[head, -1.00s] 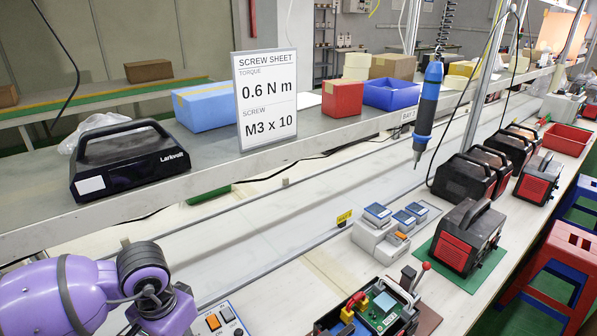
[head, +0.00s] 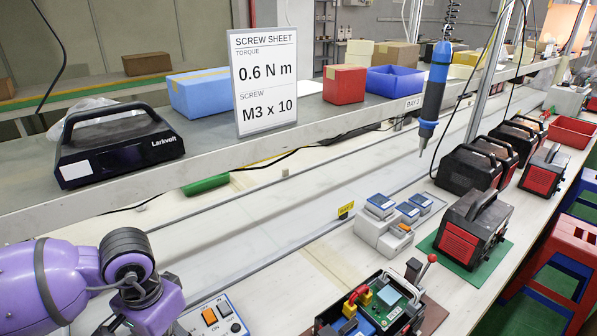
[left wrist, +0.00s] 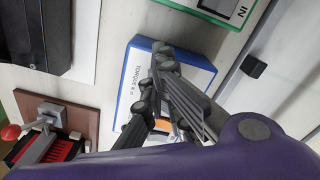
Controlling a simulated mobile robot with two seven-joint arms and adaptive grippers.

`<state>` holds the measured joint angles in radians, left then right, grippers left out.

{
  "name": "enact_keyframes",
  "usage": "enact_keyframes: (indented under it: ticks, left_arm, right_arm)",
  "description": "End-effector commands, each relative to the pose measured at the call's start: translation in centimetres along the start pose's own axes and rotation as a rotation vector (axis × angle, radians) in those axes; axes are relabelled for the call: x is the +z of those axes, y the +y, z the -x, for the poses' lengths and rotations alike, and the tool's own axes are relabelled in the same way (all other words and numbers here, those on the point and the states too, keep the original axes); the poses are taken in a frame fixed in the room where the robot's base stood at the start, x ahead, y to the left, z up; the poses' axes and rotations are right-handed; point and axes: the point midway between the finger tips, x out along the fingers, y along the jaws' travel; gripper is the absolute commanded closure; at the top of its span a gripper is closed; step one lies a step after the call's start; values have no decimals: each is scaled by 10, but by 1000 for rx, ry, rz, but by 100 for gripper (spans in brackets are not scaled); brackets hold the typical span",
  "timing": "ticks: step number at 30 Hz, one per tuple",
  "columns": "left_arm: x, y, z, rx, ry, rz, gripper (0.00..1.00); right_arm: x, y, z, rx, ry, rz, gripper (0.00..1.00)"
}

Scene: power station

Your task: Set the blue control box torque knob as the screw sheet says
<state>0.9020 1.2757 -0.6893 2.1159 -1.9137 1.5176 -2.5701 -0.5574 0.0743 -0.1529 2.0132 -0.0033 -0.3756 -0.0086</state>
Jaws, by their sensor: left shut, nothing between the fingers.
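The screw sheet (head: 265,80) stands on the shelf in the head view and reads torque 0.6 N m, screw M3 x 10. In the left wrist view, the blue-edged white control box (left wrist: 197,65) carries a TORQUE label and an orange switch. My left gripper (left wrist: 161,62) is shut and empty in front of this box, covering part of its face. The knob and its setting are hidden there; I cannot tell whether the fingers touch it. A switch panel (head: 228,305) with an orange switch shows beside my left arm in the head view. My right gripper is out of view.
A blue electric screwdriver (head: 434,95) hangs above the bench. An open device (head: 378,308) lies on a brown mat at the front. In the left wrist view, a green-edged box (left wrist: 210,12) sits beside the blue one, and a red-knobbed lever clamp (left wrist: 32,132) stands at lower left.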

Motion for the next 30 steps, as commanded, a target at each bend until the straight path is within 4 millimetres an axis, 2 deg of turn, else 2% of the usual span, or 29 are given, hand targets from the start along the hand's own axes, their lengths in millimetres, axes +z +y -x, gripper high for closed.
enact_keyframes:
  ticks: [21, 30]
  left_arm:
    - [-3, -4, 2, -4, 7, 1, 100]
    - [5, -7, 2, -4, 4, 1, 100]
  right_arm:
    - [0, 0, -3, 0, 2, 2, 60]
    - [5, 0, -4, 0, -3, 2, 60]
